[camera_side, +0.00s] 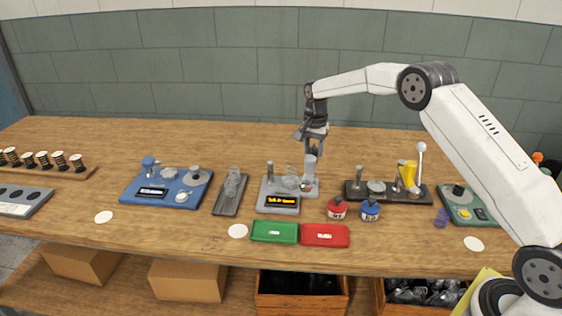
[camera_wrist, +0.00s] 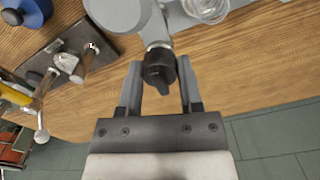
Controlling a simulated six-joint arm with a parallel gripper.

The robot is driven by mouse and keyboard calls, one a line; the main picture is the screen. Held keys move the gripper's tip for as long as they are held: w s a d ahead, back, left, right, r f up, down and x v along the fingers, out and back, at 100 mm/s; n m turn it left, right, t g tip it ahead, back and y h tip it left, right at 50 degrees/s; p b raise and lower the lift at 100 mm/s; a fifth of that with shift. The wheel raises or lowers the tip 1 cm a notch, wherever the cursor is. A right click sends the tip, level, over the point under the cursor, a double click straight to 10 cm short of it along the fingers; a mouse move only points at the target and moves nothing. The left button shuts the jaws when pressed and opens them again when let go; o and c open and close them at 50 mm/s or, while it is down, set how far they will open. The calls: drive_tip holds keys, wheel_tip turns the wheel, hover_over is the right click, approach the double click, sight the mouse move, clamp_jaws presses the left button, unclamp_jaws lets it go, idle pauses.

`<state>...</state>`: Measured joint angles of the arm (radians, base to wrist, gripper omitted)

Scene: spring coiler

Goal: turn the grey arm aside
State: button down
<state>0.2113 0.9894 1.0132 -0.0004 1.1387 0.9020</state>
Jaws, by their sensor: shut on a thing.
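My gripper (camera_side: 314,150) reaches down over the back right of the grey machine (camera_side: 278,209), which has a lit orange display. In the wrist view its two fingers (camera_wrist: 159,68) stand on either side of a black knob (camera_wrist: 160,62) at the end of the grey arm (camera_wrist: 155,25). The gripper is shut on this end of the arm. In the side view a light grey upright cylinder (camera_side: 310,166) shows just below the fingers; the knob itself is hard to make out there.
A dark stand (camera_side: 388,197) with a white-balled lever and yellow part is close on the right. Red (camera_side: 337,210) and blue (camera_side: 370,210) pots stand in front of it. A grey tray (camera_side: 231,195) and blue machine (camera_side: 165,188) are left. Green (camera_side: 262,232) and red (camera_side: 337,236) trays lie in front.

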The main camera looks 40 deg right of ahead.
drive_tip(key=shift+n, duration=0.8)
drive_tip(key=shift+c, duration=1.3)
unclamp_jaws()
drive_tip(key=shift+r, duration=0.1)
drive_tip(key=shift+r, duration=3.85)
